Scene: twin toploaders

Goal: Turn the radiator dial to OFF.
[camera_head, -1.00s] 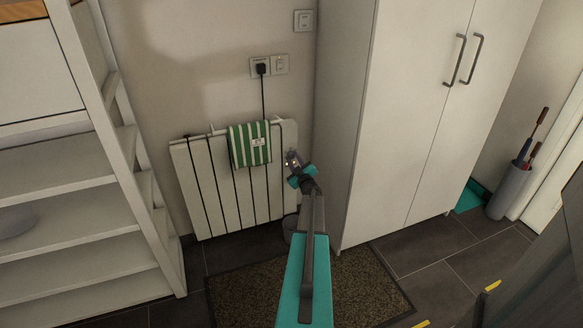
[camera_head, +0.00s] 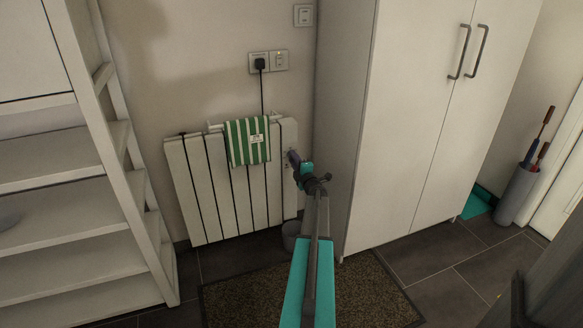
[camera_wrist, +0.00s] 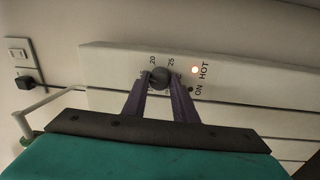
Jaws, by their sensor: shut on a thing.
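The white radiator (camera_head: 205,190) stands against the wall, and its panel (camera_wrist: 110,60) fills the middle of the wrist view. The dark round dial (camera_wrist: 160,76) sits on that panel, with the numbers 20 and 25 readable beside it. My gripper (camera_wrist: 161,84) has its two fingers shut on the dial, one on each side. The dial's pointer and the OFF mark are not readable. In the head view my gripper (camera_head: 293,157) is at the radiator's right end, and the dial is hidden.
A green striped towel (camera_head: 248,142) hangs over the radiator's rail. A black plug (camera_head: 260,65) sits in the wall socket above. A white cabinet (camera_head: 385,120) stands close on the right, open shelves (camera_head: 60,200) on the left. A grey bin (camera_head: 291,232) is below my gripper.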

